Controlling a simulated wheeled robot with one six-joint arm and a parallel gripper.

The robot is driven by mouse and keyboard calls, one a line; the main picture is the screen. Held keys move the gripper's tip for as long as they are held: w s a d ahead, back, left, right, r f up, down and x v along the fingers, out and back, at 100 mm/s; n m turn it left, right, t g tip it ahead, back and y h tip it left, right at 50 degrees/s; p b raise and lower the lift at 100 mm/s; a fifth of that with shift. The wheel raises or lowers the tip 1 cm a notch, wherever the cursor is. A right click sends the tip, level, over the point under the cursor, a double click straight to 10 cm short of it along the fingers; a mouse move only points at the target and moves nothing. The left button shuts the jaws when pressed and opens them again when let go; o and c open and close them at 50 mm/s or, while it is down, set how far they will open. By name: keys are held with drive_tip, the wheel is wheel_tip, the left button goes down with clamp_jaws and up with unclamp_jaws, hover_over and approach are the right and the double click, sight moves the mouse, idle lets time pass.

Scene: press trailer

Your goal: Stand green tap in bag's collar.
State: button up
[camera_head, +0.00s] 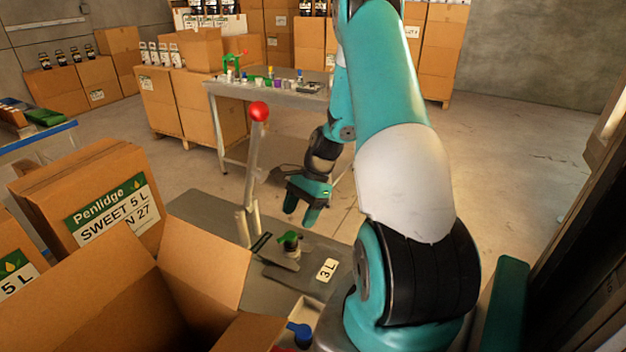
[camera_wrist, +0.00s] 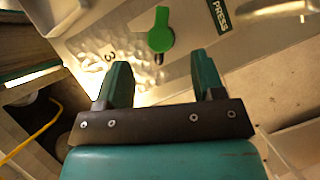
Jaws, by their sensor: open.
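The green tap (camera_head: 289,240) stands about upright at the silver-grey bag (camera_head: 284,258), which lies on the press's grey surface. In the wrist view the tap (camera_wrist: 161,31) shows from above, with the crumpled, shiny bag (camera_wrist: 132,44) under and around it. The collar is hidden beneath the tap, so I cannot tell how deep the tap sits in it. My gripper (camera_head: 303,205) is above the tap, apart from it. In the wrist view my gripper (camera_wrist: 163,84) is open, with nothing between its fingers, and the tap is beyond the fingertips.
A lever with a red knob (camera_head: 258,111) rises left of the bag. An open cardboard box (camera_head: 205,262) fills the front left. A table (camera_head: 222,88) with small coloured parts stands behind.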

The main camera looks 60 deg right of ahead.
drive_tip(key=b+v, duration=0.1)
drive_tip(key=v, duration=1.1)
